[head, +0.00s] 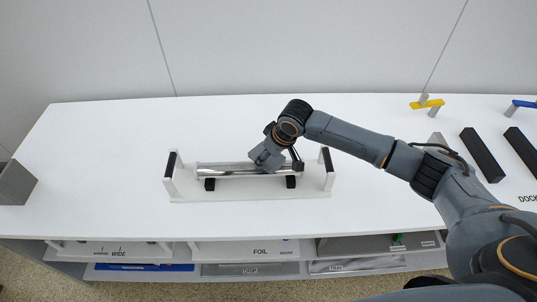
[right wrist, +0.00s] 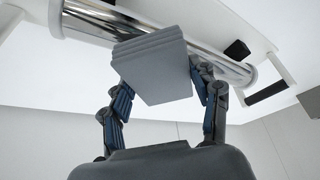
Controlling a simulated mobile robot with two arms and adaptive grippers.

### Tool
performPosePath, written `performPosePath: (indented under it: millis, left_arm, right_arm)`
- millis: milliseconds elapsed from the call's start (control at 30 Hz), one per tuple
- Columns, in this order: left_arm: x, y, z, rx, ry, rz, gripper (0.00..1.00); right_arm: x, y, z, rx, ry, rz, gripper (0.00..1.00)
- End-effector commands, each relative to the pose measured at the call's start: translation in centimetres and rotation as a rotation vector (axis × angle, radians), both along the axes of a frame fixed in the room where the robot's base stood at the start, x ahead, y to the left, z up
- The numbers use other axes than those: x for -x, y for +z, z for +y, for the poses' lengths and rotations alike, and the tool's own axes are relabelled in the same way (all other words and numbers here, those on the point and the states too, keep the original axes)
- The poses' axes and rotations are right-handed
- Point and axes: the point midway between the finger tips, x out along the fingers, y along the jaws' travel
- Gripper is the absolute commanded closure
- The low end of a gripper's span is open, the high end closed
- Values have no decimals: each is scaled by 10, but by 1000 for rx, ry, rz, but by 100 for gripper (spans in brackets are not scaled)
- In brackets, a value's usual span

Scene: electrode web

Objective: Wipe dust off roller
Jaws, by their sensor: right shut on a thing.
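The shiny metal roller (head: 222,170) lies level in a white cradle (head: 318,187) on the white table. In the right wrist view the roller (right wrist: 88,24) runs across the top, behind a grey layered pad. My right gripper (right wrist: 162,82) is shut on this grey pad (right wrist: 152,72), with a finger on each side. In the head view the pad (head: 264,157) is over the right-centre part of the roller and hides some of it. Whether it touches the roller I cannot tell. No dust can be made out. My left gripper is not in view.
Black-topped end posts (head: 170,164) rise at both cradle ends. A grey block (head: 16,183) stands at the table's left. Black bars (head: 482,155), a yellow-handled item (head: 427,103) and a blue-handled one (head: 522,104) are at right. Labelled shelves (head: 245,250) sit below the front edge.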

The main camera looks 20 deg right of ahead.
Motion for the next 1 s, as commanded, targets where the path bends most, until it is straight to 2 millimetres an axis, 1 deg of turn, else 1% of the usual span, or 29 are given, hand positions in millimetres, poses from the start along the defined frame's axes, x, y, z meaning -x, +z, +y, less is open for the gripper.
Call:
performPosePath:
  millis: [1000]
  left_arm:
    - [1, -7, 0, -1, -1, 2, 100]
  right_arm:
    - [0, -20, 0, -1, -1, 1, 64]
